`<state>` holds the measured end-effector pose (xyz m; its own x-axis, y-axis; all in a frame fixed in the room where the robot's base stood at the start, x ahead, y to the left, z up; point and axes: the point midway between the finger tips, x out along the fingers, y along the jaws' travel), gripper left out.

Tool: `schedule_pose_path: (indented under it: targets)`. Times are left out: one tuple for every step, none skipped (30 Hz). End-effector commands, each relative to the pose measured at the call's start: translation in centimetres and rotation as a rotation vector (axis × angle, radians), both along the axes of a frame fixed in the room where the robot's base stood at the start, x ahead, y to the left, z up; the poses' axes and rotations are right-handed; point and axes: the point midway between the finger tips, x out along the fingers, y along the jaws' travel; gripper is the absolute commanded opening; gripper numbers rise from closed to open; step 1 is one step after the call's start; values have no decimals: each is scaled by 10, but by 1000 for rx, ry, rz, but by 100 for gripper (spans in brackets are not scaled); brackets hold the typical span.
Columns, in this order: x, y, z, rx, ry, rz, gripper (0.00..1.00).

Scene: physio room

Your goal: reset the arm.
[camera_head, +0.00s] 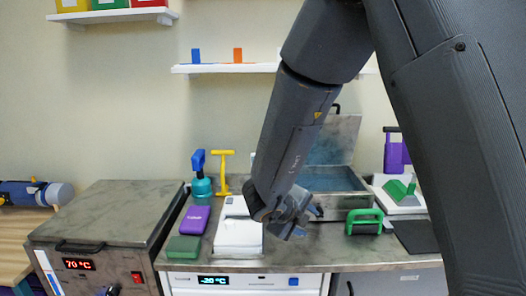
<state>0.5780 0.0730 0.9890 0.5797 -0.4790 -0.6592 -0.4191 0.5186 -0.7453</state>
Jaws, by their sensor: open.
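My gripper (300,212) is at the end of my dark grey arm, which reaches down from the top right. It hangs over the metal counter, just right of a white device (238,232). The jaws are open, and I see nothing between them. My arm hides part of the counter and the left side of an open metal box (335,200).
A heater box (110,215) reading 70 °C stands left. Shelves (225,68) hang above.

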Motion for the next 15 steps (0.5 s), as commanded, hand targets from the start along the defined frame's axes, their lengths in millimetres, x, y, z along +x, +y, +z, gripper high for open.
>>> schedule_pose_path:
  targets:
    - [4, -1, 2, -7, 14, 61, 44]
    - [7, 0, 3, -15, 26, 107, 44]
    - [10, 2, 5, -26, 42, 175, 44]
    - [12, 3, 6, -35, 55, 230, 44]
    - [13, 4, 7, -47, 71, 288, 44]
    - [14, 7, 9, -67, 95, 377, 44]
    - [15, 8, 9, -85, 116, 451, 44]
    - [13, 10, 10, -104, 138, 532, 44]
    - [9, 12, 10, -136, 172, 644, 44]
    - [5, 13, 10, -163, 199, 730, 44]
    - [0, 15, 9, -188, 229, 818, 44]
    - [-9, 15, 9, -227, 267, 934, 44]
    - [-18, 15, 7, -256, 300, 1019, 44]
    - [-26, 14, 6, -286, 331, 1104, 44]
    - [-41, 11, 3, -325, 377, 1218, 44]
